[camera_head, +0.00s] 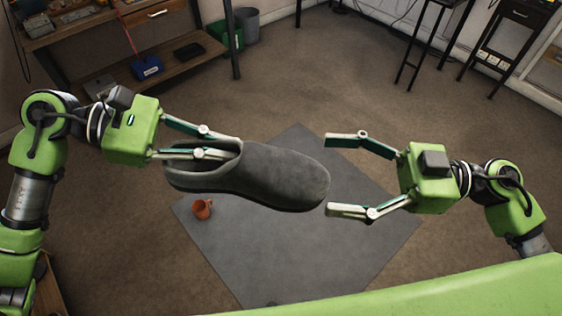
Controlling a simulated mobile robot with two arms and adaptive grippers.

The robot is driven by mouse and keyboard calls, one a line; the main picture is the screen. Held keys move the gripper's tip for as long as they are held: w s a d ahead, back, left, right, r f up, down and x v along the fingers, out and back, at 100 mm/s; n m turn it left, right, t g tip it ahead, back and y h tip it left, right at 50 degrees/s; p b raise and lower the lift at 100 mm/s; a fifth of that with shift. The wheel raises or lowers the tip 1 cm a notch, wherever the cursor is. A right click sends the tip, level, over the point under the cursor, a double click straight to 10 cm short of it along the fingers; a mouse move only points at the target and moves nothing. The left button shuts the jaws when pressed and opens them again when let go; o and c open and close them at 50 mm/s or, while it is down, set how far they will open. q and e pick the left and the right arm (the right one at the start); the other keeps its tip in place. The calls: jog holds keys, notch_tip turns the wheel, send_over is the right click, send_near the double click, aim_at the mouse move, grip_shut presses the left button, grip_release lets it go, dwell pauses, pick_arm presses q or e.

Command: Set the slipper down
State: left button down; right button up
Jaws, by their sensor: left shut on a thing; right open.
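A dark grey slipper (275,174) hangs in the air in the head view, its toe pointing right and its open heel end at the left. My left gripper (238,150) is shut on the slipper at the heel end, with one finger across the opening. The rest of its grip is partly hidden. My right gripper (329,175) is open and empty, with its fingertips close to the slipper's toe; I cannot tell whether they touch it.
A grey mat (345,255) lies on the brown carpet below the slipper. An orange mug (202,209) is on the mat's left part. A wooden shelf (180,65) stands at the back left, with bins (247,25) beside it. Black stools (430,45) stand at the back right.

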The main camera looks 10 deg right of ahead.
aim_at(263, 167)
jog(key=x, duration=1.1)
jog(key=shift+w+a, duration=0.15)
jog(key=shift+a, duration=0.15)
jog(key=c, duration=1.2)
pick_arm(q)
jog(key=c, duration=2)
grip_release()
jog(key=shift+c, duration=0.2)
pick_arm(e)
jog(key=shift+r, duration=0.1)
